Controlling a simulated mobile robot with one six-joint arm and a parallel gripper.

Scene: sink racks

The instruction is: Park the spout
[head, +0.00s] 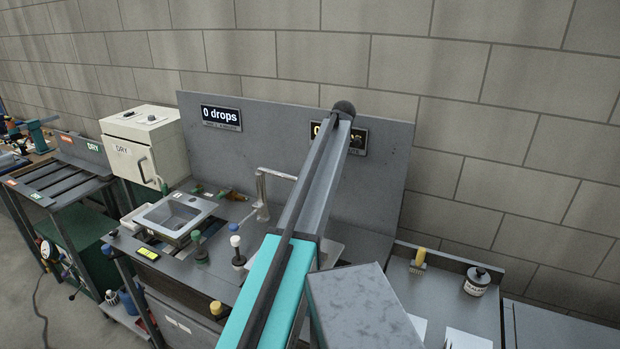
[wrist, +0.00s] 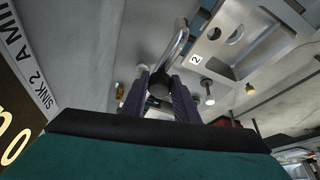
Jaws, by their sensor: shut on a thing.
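In the wrist view, the two dark fingers of my gripper (wrist: 160,100) are closed on the dark end of the silver spout (wrist: 174,48). The bent metal tube rises from between the fingers toward the top of the picture. In the head view, a silver spout (head: 262,190) stands on the bench, its upper arm reaching right until my arm hides it. My gripper is hidden in the head view. A steel sink (head: 172,215) lies left of the spout. A sink marked 2 (wrist: 240,42) is at upper right in the wrist view; my arm hides its place in the head view.
A grey back panel (head: 255,135) with two drop displays stands close behind my arm. A white box (head: 146,145) marked DRY stands left. Several bottles, including a white-topped one (head: 237,243), stand at the bench front. A brush (head: 418,260) and a jar (head: 477,282) are right.

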